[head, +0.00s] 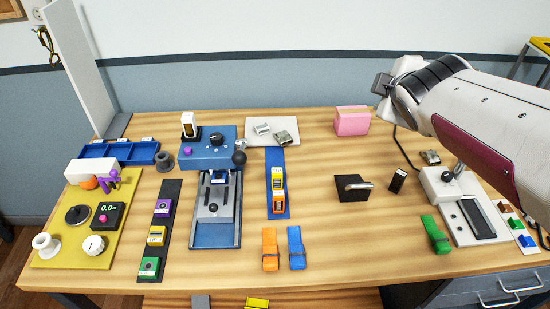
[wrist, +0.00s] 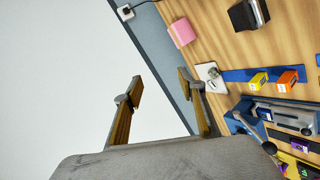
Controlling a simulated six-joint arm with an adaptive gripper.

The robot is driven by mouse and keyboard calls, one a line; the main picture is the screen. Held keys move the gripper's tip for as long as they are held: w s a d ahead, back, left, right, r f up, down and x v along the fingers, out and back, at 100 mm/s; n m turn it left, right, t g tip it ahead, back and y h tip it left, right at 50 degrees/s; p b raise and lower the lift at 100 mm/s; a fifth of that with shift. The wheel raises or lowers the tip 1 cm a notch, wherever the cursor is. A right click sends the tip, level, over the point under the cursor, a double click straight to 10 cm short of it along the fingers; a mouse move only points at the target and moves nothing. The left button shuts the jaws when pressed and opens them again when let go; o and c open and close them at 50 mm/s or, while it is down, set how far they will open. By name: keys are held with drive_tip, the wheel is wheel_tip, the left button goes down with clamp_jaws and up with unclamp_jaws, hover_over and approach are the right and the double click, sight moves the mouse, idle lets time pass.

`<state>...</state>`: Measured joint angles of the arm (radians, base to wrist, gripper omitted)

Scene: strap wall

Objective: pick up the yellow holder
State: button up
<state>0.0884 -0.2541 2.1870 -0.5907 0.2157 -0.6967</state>
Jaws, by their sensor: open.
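A yellow holder (head: 278,177) stands on a blue strip (head: 269,158) at the middle of the table, just behind an orange holder (head: 279,203). In the wrist view the yellow holder (wrist: 258,82) is at the right, beside the orange one (wrist: 287,78). Another yellow block (head: 156,236) sits on a black strip between a purple and a green block; I cannot tell which the task names. My gripper (head: 382,86) is raised above the table's back right edge, far from both. In the wrist view my gripper (wrist: 158,92) is open and empty, its fingers spread.
A pink box (head: 352,121) stands at the back, near below my gripper. A black block (head: 352,188) and a blue machine with a lever (head: 214,160) flank the blue strip. Orange (head: 270,249) and blue (head: 296,248) straps lie in front.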

drive_tip(key=w+a+r+n+t+y, duration=0.1)
drive_tip(key=w+n+t, duration=0.1)
drive_tip(key=w+n, duration=0.55)
drive_tip(key=w+a+f+n+g+y, duration=0.1)
drive_tip(key=w+a+f+n+y, duration=0.3)
drive_tip(key=w+n, duration=0.35)
drive_tip(key=w+a+f+n+y, duration=0.4)
drive_tip(key=w+a+n, duration=0.15)
drive_tip(key=n, duration=0.25)
drive_tip(key=n+g+y, duration=0.7)
drive_tip(key=n+g, duration=0.5)
drive_tip(key=n, duration=0.6)
approach(277, 180)
drive_tip(key=w+a+f, duration=0.1)
drive_tip(key=w, duration=0.1)
drive_tip(key=shift+w+a+f, duration=0.4)
drive_tip(key=shift+s+f, duration=0.2)
drive_tip(key=shift+s, duration=0.1)
drive_tip(key=shift+x, duration=1.3)
